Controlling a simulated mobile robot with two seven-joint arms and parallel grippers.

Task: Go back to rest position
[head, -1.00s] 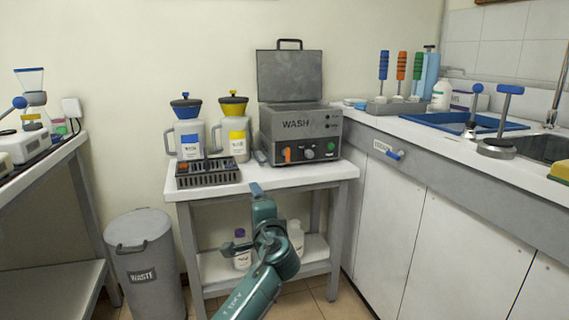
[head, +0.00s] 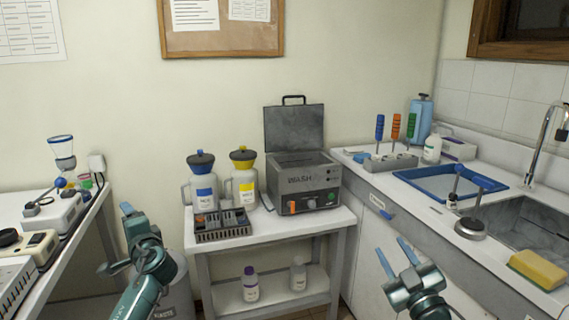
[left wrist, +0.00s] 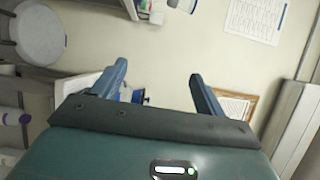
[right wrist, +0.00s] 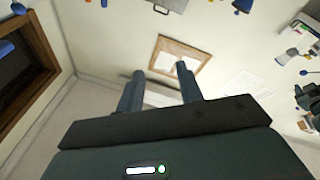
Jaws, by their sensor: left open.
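My left gripper (head: 114,238) is in the lower left of the head view, in front of the left bench. In the left wrist view its two fingers (left wrist: 158,85) are apart with nothing between them. My right gripper (head: 394,255) is in the lower right, in front of the white cabinet doors. In the right wrist view its fingers (right wrist: 160,84) are apart and empty, pointing towards the wall. Neither gripper touches anything that I can see.
A small table (head: 280,231) holds a wash machine (head: 306,187), a blue-labelled jug (head: 203,192), a yellow-labelled jug (head: 243,188) and a dark rack (head: 222,232). A sink counter (head: 405,190) is right. A bench (head: 65,246) is left, near a waste bin partly hidden by my arm.

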